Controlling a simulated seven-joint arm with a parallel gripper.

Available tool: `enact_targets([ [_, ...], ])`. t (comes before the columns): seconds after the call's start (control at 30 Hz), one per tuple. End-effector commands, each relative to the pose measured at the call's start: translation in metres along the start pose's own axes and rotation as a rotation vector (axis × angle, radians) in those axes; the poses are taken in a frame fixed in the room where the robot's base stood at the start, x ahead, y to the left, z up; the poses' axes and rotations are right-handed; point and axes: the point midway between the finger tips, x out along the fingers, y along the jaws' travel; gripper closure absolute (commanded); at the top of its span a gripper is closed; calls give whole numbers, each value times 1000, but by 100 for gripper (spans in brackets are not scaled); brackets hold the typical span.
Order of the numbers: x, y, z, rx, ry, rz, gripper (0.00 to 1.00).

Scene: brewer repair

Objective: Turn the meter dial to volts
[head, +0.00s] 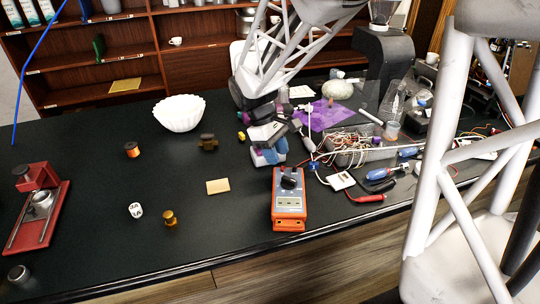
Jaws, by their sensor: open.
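An orange multimeter (289,201) with a grey face lies on the black counter near its front edge. Its dark round dial (290,181) sits at the far end of the meter's face. The dial's markings and pointer are too small to read. My gripper (268,157) is just behind and a little left of the meter's far end, above the counter. It is open, and no object shows between its fingers. Whether it touches the meter cannot be told.
Tangled wires (352,146), a red probe (368,198) and blue-handled screwdrivers (380,173) lie right of the meter. A white fluted bowl (180,113) stands farther back.

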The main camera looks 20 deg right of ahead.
Motion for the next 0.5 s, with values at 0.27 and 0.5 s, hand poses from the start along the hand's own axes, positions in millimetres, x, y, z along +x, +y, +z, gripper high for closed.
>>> enact_targets([
  [0.27, 26, 0, 0, 0, -2, -2, 60],
  [0.5, 55, 0, 0, 0, -2, -1, 60],
])
